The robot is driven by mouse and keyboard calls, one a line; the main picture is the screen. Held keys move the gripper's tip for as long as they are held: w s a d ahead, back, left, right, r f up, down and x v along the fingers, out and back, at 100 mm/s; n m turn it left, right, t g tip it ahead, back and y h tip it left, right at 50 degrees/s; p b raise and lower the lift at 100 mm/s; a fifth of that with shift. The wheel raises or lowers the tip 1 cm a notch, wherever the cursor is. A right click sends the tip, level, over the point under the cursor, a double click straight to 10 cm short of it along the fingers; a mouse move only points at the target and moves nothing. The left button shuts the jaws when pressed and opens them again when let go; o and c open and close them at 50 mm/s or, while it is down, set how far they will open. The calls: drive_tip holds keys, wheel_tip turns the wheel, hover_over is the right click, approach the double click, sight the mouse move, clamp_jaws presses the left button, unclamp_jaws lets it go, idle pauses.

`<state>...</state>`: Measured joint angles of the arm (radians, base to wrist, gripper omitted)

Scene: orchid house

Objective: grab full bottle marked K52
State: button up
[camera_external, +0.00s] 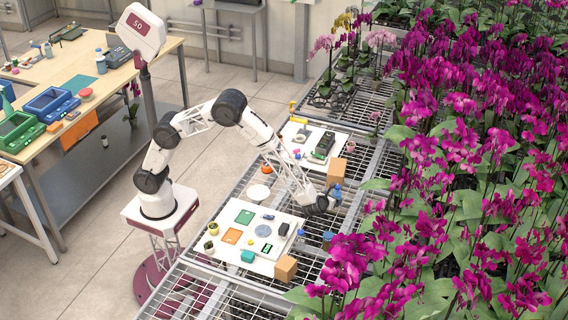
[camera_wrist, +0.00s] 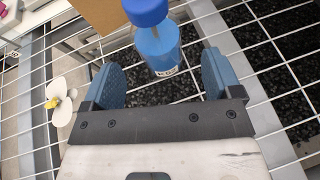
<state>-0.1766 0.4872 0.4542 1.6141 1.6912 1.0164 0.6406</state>
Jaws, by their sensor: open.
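A bottle (camera_wrist: 158,48) with a blue cap and blue liquid stands ahead of my gripper (camera_wrist: 162,80) in the wrist view, in line with the gap between the fingers. Its lower end carries a small white label, too small to read. The fingers are apart, one on either side of the gap, and not closed on the bottle. In the external view a blue bottle (camera_external: 337,194) stands just beyond my gripper (camera_external: 327,205). I cannot read K52 on it in either view.
A brown box (camera_external: 336,172) stands close behind the bottle. Another blue container (camera_external: 327,240) is nearer the camera. White boards with small items (camera_external: 236,258) lie on the wire bench. Magenta orchids (camera_external: 440,150) crowd the right side. A white flower (camera_wrist: 62,102) is left of the fingers.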

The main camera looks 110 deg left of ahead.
sight(335, 190)
drive_tip(key=shift+a+f, duration=0.1)
drive_tip(key=shift+a, duration=0.15)
drive_tip(key=shift+x, duration=2.5)
drive_tip(key=shift+c, duration=0.4)
drive_tip(key=c, duration=1)
drive_tip(key=shift+r, duration=0.25)
drive_tip(key=shift+r, duration=0.5)
drive_tip(key=shift+s+d+r, duration=0.1)
drive_tip(key=shift+s+r, duration=0.05)
drive_tip(key=shift+r, duration=0.4)
drive_tip(key=shift+s+d+r, duration=0.1)
drive_tip(key=shift+s+r, duration=0.05)
drive_tip(key=shift+r, duration=0.45)
drive_tip(key=s+d, duration=0.1)
drive_tip(key=s, duration=0.3)
drive_tip(key=s+d+r, duration=0.1)
drive_tip(key=s+d, duration=0.1)
drive_tip(key=s, duration=0.3)
drive_tip(key=s+d, duration=0.2)
drive_tip(key=s, duration=0.3)
drive_tip(key=shift+s+d+r, duration=0.1)
drive_tip(key=shift+d+r, duration=0.1)
drive_tip(key=shift+d, duration=0.05)
